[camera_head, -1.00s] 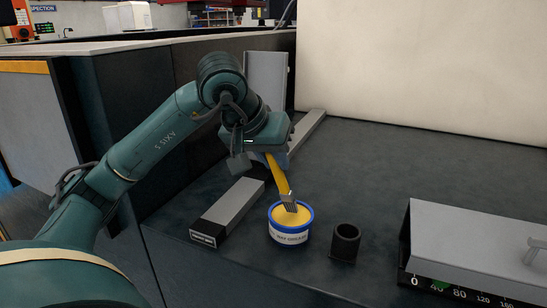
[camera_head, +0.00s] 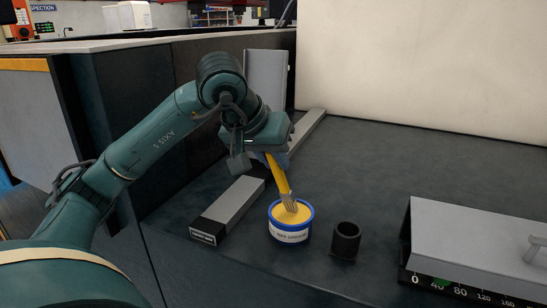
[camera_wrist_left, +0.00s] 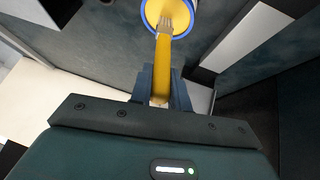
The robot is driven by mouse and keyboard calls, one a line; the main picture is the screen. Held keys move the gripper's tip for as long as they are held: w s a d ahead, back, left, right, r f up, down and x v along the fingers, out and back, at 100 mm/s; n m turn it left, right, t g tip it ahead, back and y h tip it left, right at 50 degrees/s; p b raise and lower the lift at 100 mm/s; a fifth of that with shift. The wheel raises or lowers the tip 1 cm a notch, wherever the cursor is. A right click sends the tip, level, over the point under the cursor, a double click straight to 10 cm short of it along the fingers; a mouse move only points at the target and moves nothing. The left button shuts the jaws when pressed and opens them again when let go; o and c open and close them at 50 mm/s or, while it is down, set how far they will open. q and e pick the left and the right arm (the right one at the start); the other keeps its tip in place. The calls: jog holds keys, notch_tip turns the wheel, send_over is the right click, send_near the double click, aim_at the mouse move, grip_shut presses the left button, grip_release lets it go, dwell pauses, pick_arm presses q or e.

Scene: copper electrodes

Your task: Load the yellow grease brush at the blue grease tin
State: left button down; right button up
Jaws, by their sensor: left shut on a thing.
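The yellow grease brush (camera_head: 278,176) is held in my left gripper (camera_head: 272,153), bristles down, tilted so that its tip points toward the front right. The bristle end is at the yellow grease in the blue-rimmed grease tin (camera_head: 290,237). I cannot tell how deep the bristles sit. The left wrist view shows the brush handle (camera_wrist_left: 162,70) between the fingers (camera_wrist_left: 160,90), with the bristles over the tin (camera_wrist_left: 151,10). My right gripper is not in view.
A grey bar with a dark labelled end (camera_head: 230,207) lies left of the tin. A dark cup (camera_head: 345,241) stands right of it. A grey lidded box with a number scale (camera_head: 470,245) is at the far right.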

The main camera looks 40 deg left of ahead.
pick_arm(q)
jog(key=shift+f, duration=0.1)
dwell(0.4)
jog(key=shift+r+p, duration=1.05)
jog(key=shift+r, duration=0.1)
jog(key=shift+r+p, duration=0.3)
notch_tip(320, 180, up, 3)
jog(key=shift+f+p, duration=0.1)
jog(key=shift+p, duration=1.1)
jog(key=shift+r+p, duration=0.7)
jog(key=shift+r, duration=0.05)
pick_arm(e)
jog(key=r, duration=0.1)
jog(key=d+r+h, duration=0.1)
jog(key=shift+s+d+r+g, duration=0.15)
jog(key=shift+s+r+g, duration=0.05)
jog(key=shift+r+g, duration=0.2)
